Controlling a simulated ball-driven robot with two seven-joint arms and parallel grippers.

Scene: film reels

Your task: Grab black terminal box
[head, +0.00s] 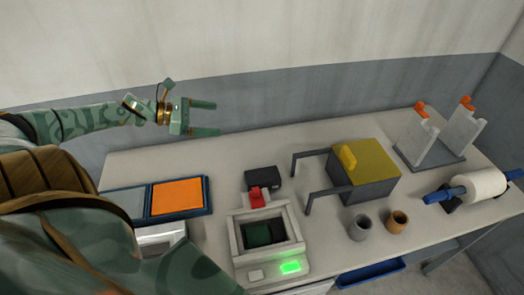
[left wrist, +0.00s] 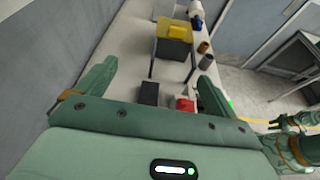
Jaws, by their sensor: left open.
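The black terminal box (head: 262,179) lies on the bench behind the red-handled device, and it also shows in the left wrist view (left wrist: 149,93), between my fingers in the picture. My left gripper (head: 216,118) is open and empty, above the back of the bench and up and left of the box. Its two spread fingers also show in the left wrist view (left wrist: 157,75). Nothing touches the box.
A grey device with a red handle (head: 258,196) and green light stands just in front of the box. A yellow-topped grey box with a frame (head: 366,186) is to its right. Two cups (head: 397,221), a white roll (head: 477,187) and a blue-framed orange tray (head: 209,210) share the bench.

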